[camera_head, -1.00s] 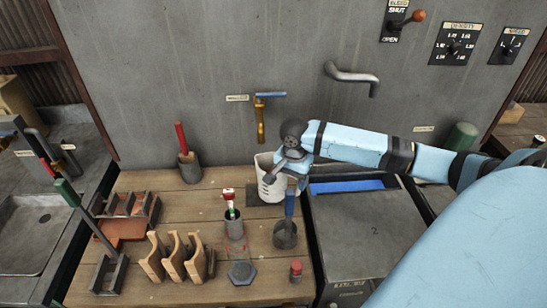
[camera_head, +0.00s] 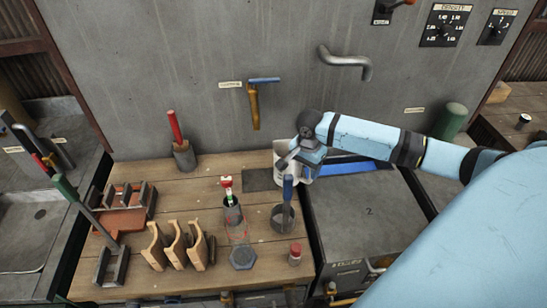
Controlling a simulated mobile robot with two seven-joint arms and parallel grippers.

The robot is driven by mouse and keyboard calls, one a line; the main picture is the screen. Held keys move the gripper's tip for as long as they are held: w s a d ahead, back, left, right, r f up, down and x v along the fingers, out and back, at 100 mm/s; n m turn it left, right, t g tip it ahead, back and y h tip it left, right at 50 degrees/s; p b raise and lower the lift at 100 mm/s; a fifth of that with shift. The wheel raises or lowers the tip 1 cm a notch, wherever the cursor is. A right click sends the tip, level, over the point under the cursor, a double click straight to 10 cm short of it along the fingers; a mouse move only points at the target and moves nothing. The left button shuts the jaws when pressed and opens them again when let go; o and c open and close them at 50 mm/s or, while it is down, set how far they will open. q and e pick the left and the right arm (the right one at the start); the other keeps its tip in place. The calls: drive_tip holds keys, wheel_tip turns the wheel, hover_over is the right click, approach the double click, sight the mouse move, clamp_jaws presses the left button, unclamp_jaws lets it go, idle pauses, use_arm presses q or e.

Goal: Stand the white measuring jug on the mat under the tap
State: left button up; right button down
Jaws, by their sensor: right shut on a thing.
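The white measuring jug (camera_head: 281,156) is at the back right of the wooden bench, partly hidden by my right gripper (camera_head: 299,163). The gripper is shut on the jug, from its right side; the fingertips are hard to make out. The dark grey mat (camera_head: 260,181) lies on the bench left of the jug, its right edge against the jug's outline. I cannot tell whether the jug touches the bench or hangs a little above it. The brass tap (camera_head: 255,108) with a blue handle is on the wall above the mat. My left gripper is not in view.
A grey pot with a blue-handled tool (camera_head: 285,216) stands in front of the jug. A cup with a red-and-white-topped tool (camera_head: 230,206) stands left of it. A red-handled tool in a holder (camera_head: 184,155) is at the back left. A grey lidded box (camera_head: 365,222) borders the right.

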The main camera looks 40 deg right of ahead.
sight(275, 161)
drive_tip(key=w+a, duration=0.1)
drive_tip(key=w, duration=0.1)
drive_tip(key=w+a, duration=0.2)
drive_tip(key=w+a+p, duration=0.1)
drive_tip(key=w, duration=0.1)
drive_tip(key=shift+a+r, duration=0.15)
drive_tip(key=shift+a, duration=0.25)
drive_tip(key=shift+w+a, duration=0.45)
drive_tip(key=shift+w, duration=0.2)
wheel_tip(275, 161, down, 4)
drive_tip(key=shift+w+a+r+p, duration=0.1)
drive_tip(key=shift+w+r+p, duration=0.05)
drive_tip(key=shift+p, duration=0.25)
drive_tip(key=c, duration=0.6)
unclamp_jaws()
drive_tip(key=shift+o, duration=0.2)
